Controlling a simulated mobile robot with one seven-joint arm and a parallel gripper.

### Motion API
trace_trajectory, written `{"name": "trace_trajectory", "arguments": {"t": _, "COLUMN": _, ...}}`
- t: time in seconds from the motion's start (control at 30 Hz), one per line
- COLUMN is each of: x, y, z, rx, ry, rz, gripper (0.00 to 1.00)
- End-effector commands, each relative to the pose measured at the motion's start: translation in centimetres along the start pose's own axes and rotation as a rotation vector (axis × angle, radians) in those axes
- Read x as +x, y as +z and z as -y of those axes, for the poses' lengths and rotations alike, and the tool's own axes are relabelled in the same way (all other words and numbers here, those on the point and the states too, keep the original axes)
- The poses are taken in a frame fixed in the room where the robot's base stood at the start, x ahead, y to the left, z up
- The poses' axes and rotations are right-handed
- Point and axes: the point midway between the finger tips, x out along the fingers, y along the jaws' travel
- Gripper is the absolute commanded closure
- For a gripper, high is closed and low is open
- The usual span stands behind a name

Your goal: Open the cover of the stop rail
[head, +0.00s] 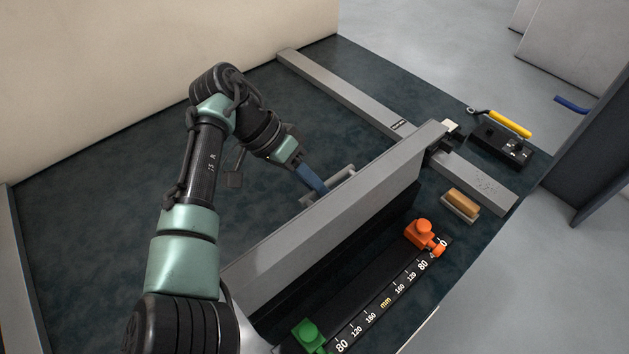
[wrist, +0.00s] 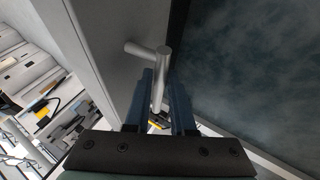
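The cover (head: 330,218) of the stop rail is a long grey panel standing tilted up on its edge. The black stop rail (head: 385,290) lies uncovered in front of it, with a white mm scale, an orange stop (head: 420,234) and a green stop (head: 307,335). A grey bar handle (head: 342,176) is on the cover's far face; it also shows in the wrist view (wrist: 162,62). My gripper (head: 322,190) is behind the cover at this handle. In the wrist view its blue fingers (wrist: 160,85) lie on both sides of the bar, seemingly shut on it.
A grey beam (head: 350,90) crosses the dark table at the back. A black box (head: 500,142), a yellow-handled tool (head: 509,123) and a wooden-backed brush (head: 462,203) lie at the right. The table (head: 100,230) left of my arm is clear.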

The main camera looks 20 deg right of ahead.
Motion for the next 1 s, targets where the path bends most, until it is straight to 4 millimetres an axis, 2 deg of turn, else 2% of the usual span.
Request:
{"name": "trace_trajectory", "arguments": {"t": 0.03, "x": 0.2, "y": 0.0, "z": 0.0, "rx": 0.000, "ry": 0.003, "rz": 0.001, "gripper": 0.67}}
{"name": "trace_trajectory", "arguments": {"t": 0.1, "x": 0.1, "y": 0.0, "z": 0.0, "rx": 0.000, "ry": 0.001, "rz": -0.001, "gripper": 0.55}}
{"name": "trace_trajectory", "arguments": {"t": 0.13, "x": 0.0, "y": 0.0, "z": 0.0, "rx": 0.001, "ry": 0.001, "rz": -0.002, "gripper": 0.52}}
{"name": "trace_trajectory", "arguments": {"t": 0.43, "x": -0.3, "y": -0.2, "z": 0.0, "rx": 0.002, "ry": -0.003, "rz": -0.008, "gripper": 0.52}}
{"name": "trace_trajectory", "arguments": {"t": 0.57, "x": -1.3, "y": -0.2, "z": 0.1, "rx": 0.002, "ry": -0.005, "rz": -0.010, "gripper": 0.52}}
{"name": "trace_trajectory", "arguments": {"t": 0.67, "x": -3.0, "y": -0.1, "z": 0.2, "rx": 0.003, "ry": -0.006, "rz": -0.010, "gripper": 0.52}}
{"name": "trace_trajectory", "arguments": {"t": 0.9, "x": -8.6, "y": -0.1, "z": 0.1, "rx": 0.001, "ry": -0.005, "rz": -0.007, "gripper": 0.52}}
{"name": "trace_trajectory", "arguments": {"t": 1.0, "x": -10.4, "y": -0.1, "z": 0.0, "rx": 0.001, "ry": -0.004, "rz": -0.007, "gripper": 0.52}}
